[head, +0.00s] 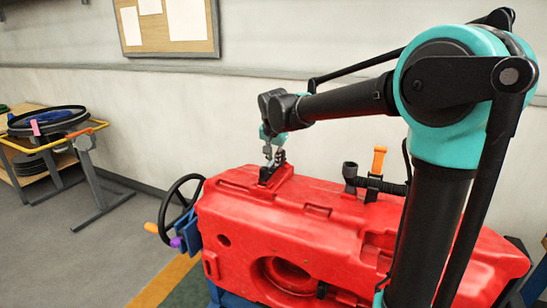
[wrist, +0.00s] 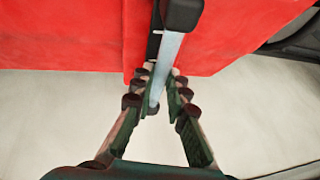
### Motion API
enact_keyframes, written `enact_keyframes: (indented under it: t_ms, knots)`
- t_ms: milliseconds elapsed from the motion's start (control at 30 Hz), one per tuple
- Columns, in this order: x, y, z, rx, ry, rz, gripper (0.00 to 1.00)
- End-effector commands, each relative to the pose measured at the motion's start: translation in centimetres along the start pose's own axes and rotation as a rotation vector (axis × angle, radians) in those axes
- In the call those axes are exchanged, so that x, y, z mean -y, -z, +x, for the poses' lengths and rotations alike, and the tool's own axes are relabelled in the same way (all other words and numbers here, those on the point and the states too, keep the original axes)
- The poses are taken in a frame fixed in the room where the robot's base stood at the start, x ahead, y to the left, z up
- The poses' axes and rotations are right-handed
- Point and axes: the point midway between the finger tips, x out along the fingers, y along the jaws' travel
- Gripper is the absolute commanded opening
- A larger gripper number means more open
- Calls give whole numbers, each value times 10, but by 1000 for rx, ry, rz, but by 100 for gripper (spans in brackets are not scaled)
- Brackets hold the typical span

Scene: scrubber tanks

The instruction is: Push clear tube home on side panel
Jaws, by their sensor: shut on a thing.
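In the wrist view a pale, clear-looking tube (wrist: 168,56) runs from a black fitting (wrist: 181,14) down between my fingers. Its free lower end shows between the finger pads. My gripper (wrist: 159,82) is shut on the tube, one finger on each side. The red side panel (wrist: 70,35) lies behind the fitting. In the head view my gripper (head: 272,160) is at the upper left of the red tank (head: 330,215), by a dark fitting on its top edge. The tube is too small to make out there. The joint inside the black fitting is hidden.
A black hose with an orange-handled valve (head: 378,165) stands on the tank's top, right of my gripper. A black handwheel (head: 180,203) is at the tank's left end. A cart (head: 50,140) stands at far left. The floor between is clear.

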Motion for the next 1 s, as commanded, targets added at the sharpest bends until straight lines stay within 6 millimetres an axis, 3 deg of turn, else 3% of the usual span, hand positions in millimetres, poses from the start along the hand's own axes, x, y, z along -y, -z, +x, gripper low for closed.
enact_keyframes:
  t_ms: [1000]
  knots:
    - [-3,-5,12,0,0,0,0]
